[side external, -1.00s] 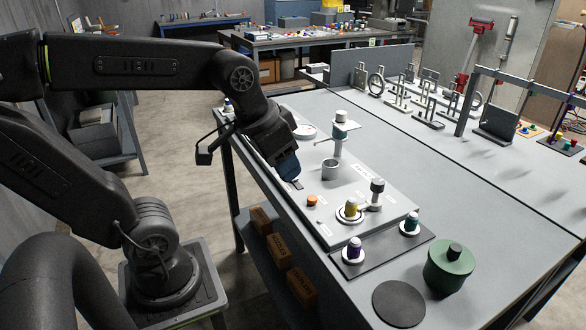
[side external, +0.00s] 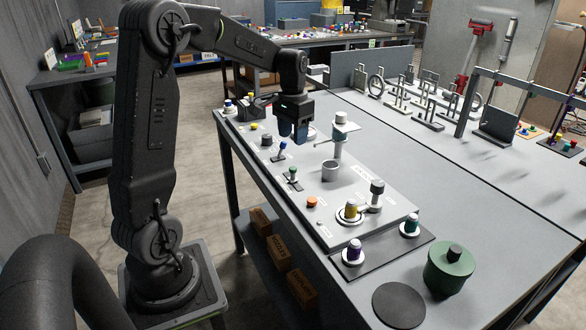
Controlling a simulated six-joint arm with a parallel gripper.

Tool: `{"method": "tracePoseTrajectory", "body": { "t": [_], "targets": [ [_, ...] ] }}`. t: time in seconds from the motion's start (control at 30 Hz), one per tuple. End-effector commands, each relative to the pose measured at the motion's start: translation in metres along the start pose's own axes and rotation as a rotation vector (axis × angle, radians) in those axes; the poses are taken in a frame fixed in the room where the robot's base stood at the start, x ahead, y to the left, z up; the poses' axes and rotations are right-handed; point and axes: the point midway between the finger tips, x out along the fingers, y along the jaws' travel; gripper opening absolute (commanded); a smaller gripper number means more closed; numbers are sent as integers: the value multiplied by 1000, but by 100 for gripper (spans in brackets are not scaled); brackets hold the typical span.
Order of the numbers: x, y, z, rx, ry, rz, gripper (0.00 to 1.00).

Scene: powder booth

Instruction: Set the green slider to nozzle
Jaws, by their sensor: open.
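The green slider (side external: 293,171) is a small green-topped knob on a short dark track on the light grey panel (side external: 375,198). The panel's labels are too small to read, so I cannot tell which position it is set to. A similar blue slider (side external: 282,147) stands on its own track just behind it. My gripper (side external: 293,138) points down above the panel, behind and above the green slider and apart from it. It looks empty, with its blue-grey fingers apart. It partly hides the panel behind it.
An orange button (side external: 312,202), a grey cup (side external: 330,171) and a tall white-topped post (side external: 340,135) stand on the panel near the slider. A yellow part (side external: 351,210) sits further forward. A green canister (side external: 450,268) stands at the front right.

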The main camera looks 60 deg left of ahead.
Motion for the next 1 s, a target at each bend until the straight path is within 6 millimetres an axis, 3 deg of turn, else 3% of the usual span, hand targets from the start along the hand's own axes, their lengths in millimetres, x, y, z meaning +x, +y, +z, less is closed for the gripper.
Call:
{"method": "tracePoseTrajectory", "body": {
  "t": [0.3, 0.5, 0.97, 1.0],
  "targets": [
    [67, 1, 1, 0, -5, 2, 48],
    [96, 1, 1, 0, -3, 1, 48],
    [107, 1, 0, 0, 1, 0, 48],
    [107, 1, 0, 0, 1, 0, 44]
  ]
}}
